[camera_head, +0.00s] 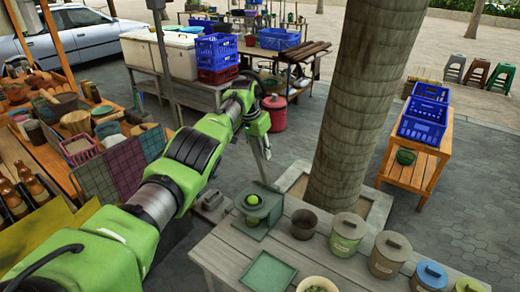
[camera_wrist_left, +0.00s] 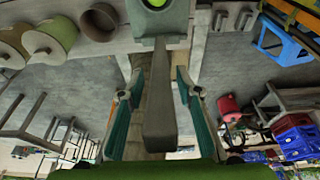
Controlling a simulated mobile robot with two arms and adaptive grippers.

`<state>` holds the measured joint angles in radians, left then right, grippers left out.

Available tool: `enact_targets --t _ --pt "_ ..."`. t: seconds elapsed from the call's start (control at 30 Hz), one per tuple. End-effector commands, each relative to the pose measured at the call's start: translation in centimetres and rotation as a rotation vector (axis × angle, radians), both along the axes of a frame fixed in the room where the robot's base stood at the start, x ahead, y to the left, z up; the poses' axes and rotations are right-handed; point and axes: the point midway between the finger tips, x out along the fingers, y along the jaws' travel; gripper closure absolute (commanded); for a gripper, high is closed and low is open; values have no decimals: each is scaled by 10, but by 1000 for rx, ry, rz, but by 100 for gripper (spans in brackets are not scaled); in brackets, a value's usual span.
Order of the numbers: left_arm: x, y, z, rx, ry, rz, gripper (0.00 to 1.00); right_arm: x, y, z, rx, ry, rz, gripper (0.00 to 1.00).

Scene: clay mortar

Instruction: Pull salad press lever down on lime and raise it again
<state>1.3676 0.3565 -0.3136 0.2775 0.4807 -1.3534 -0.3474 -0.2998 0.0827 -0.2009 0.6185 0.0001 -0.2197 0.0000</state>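The salad press (camera_head: 258,222) stands near the far left end of the grey wooden table, with the green lime (camera_head: 252,199) on it. The lime also shows at the top of the left wrist view (camera_wrist_left: 157,3). The press's grey lever (camera_wrist_left: 160,110) stands raised, pointing toward the wrist camera. My left gripper (camera_wrist_left: 155,92) is open, with one teal-padded finger on each side of the lever and gaps between pads and lever. In the head view my left gripper (camera_head: 258,138) is above the press, and partly hidden. My right gripper is in neither view.
Right of the press on the table (camera_head: 232,262) are a dark bowl (camera_head: 304,224) and several lidded pots, including a cream one (camera_head: 347,233). A green square tray (camera_head: 268,271) lies in front. A thick tree trunk (camera_head: 362,110) rises just behind the table.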

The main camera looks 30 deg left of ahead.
Motion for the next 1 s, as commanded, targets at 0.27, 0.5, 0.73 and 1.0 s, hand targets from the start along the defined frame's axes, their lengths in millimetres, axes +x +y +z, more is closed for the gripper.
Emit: enact_targets --t 0.27,0.5,0.73,1.0 --pt "-3 1 12 0 0 0 68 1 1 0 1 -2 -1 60" --pt "-14 2 52 2 -5 0 68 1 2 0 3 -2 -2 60" --pt "-27 2 95 1 -2 -1 68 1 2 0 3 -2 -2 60" --pt "-33 2 114 0 0 0 68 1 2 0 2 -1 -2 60"
